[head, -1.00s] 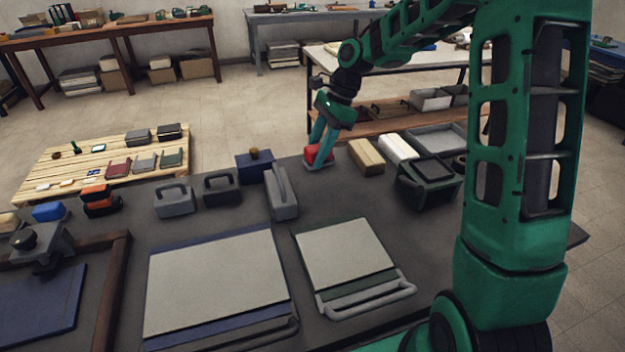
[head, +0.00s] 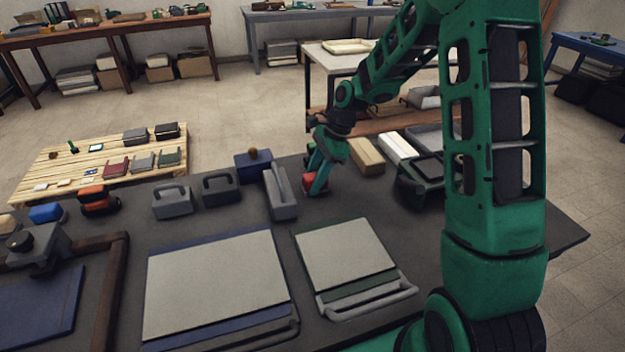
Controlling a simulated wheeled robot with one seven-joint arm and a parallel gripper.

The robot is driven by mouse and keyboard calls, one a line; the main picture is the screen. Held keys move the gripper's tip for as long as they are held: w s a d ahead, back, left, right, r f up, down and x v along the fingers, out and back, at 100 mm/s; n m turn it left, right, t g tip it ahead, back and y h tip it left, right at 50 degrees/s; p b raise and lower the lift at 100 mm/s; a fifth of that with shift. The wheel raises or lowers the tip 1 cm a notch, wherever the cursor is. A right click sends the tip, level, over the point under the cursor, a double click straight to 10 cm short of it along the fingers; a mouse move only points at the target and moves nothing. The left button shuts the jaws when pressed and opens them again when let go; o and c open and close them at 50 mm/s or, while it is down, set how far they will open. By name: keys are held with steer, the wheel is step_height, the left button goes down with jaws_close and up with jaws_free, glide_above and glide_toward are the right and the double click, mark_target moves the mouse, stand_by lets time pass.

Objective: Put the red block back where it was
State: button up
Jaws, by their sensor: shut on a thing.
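The red block (head: 308,181) is at the back middle of the dark table (head: 225,215), partly hidden by the green fingers. My gripper (head: 315,185) is shut on it, just right of a grey handled block (head: 281,196). I cannot tell whether the red block touches the table or is slightly above it.
A tan wooden block (head: 367,156) and a white block (head: 398,149) lie to the right, near a dark green box (head: 424,183). Two covered boards, one with a blue edge (head: 215,285) and one with a green edge (head: 345,255), lie in front. Clear table lies between them and my gripper.

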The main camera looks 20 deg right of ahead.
steer(key=o, duration=1.1)
steer(key=v, duration=1.2)
steer(key=s+d+r+n+h, duration=0.25)
steer(key=s+d, duration=0.25)
steer(key=s, duration=0.4)
steer(key=s+d+r+n+h, duration=0.15)
steer(key=s+d+n, duration=0.25)
steer(key=s, duration=0.5)
steer(key=s+d+n, duration=0.2)
steer(key=s, duration=0.6)
steer(key=s+d+f+n, duration=0.1)
steer(key=s+d+n, duration=0.1)
steer(key=s, duration=0.7)
steer(key=shift+s+f+n, duration=0.2)
steer(key=shift+f+n, duration=0.1)
steer(key=shift+n, duration=0.25)
